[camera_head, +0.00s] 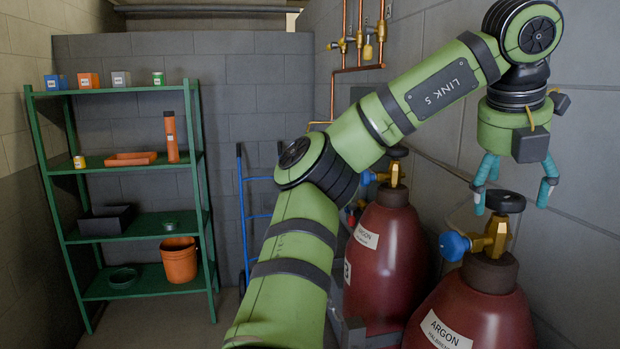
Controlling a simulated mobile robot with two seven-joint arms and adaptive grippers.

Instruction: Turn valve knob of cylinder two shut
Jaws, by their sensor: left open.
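Two dark red gas cylinders labelled ARGON stand along the right wall. The near cylinder (475,315) has a brass valve (492,240) with a round black knob (505,202) on top and a blue fitting at its left. The far cylinder (385,265) has a similar brass valve and black knob (397,151), partly behind my arm. A number tag on it is partly hidden, and I cannot tell which cylinder is two. My left gripper (511,203) points down, open, over the near knob. The knob appears between its teal fingers, with no clear contact. My right gripper is out of view.
A green shelf (140,225) with small boxes, trays and an orange bucket (179,260) stands at the back left. A blue hand truck (243,215) leans by the back wall. Copper pipes (345,70) run down the wall behind the cylinders. The right wall is close to my gripper.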

